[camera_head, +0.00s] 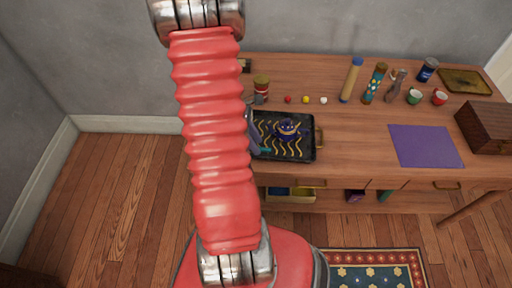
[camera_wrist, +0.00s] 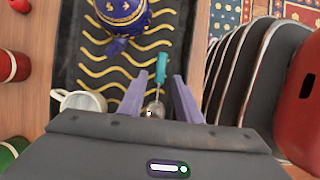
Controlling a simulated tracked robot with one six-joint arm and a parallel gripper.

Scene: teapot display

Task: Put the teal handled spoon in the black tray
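The black tray (camera_head: 309,158) with yellow wavy lines lies on the wooden table; it also fills much of the wrist view (camera_wrist: 67,60). The teal handled spoon (camera_wrist: 161,70) appears over the tray surface in the wrist view, its teal handle pointing away and its metal bowl closer to me. I cannot tell whether it rests fully on the tray. My gripper (camera_wrist: 160,76) is open, with one purple finger on each side of the spoon and gaps between. In the head view my arm hides most of the gripper.
A blue and gold teapot (camera_head: 288,130) stands in the tray; it also shows in the wrist view (camera_wrist: 122,14). A white cup (camera_wrist: 82,102) is close to my left finger. Bottles, cups, small balls, a purple sheet (camera_head: 425,146) and a wooden box (camera_head: 487,126) occupy the table's right side.

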